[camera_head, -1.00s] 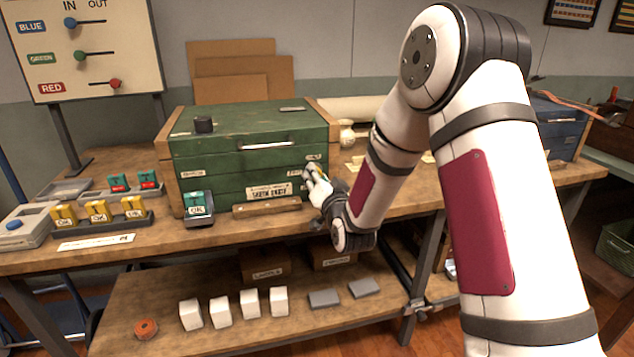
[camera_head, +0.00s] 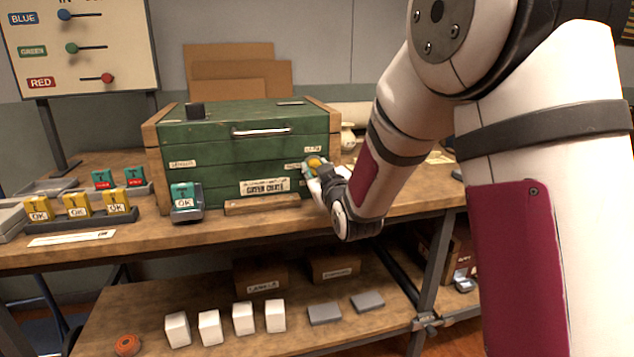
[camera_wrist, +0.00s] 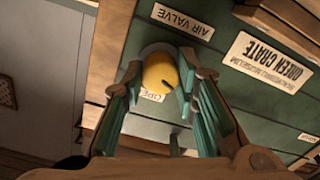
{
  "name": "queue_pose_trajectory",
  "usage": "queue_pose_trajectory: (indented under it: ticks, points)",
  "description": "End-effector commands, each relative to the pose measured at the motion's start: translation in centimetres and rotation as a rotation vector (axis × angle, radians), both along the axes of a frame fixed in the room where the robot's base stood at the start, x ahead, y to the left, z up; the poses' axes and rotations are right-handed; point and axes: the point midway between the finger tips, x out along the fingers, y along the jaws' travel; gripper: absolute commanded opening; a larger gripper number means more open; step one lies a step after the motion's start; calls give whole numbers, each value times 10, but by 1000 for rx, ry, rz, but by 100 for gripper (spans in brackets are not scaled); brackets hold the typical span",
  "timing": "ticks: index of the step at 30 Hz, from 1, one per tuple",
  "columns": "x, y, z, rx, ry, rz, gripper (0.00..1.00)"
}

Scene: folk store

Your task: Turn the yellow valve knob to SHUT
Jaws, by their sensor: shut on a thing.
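The round yellow valve knob (camera_head: 315,163) sits on the right part of the green crate's front (camera_head: 240,145). In the wrist view the knob (camera_wrist: 160,74) shows a short dark mark near its lower right edge. An AIR VALVE label (camera_wrist: 183,20) is beside it, and a partly covered label (camera_wrist: 152,95) reads "OPE". No SHUT label can be read clearly. My gripper (camera_wrist: 160,80) is shut on the knob, with a finger at each side. In the head view my gripper (camera_head: 313,174) is at the crate front, its fingertips partly hidden.
A teal OK block (camera_head: 184,194) stands in a holder left of my gripper. A wooden bar (camera_head: 262,204) lies before the crate. Yellow OK blocks (camera_head: 78,205) stand at left. White blocks (camera_head: 243,318) are on the lower shelf. The slider board (camera_head: 80,45) is at upper left.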

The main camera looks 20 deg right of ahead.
Motion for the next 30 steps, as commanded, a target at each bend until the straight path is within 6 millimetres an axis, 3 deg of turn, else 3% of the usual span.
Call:
queue_pose_trajectory:
  ticks: [15,30]
  points:
    - [0,1,-1,-354,-1,2,0]
    - [0,1,0,-431,1,1,0]
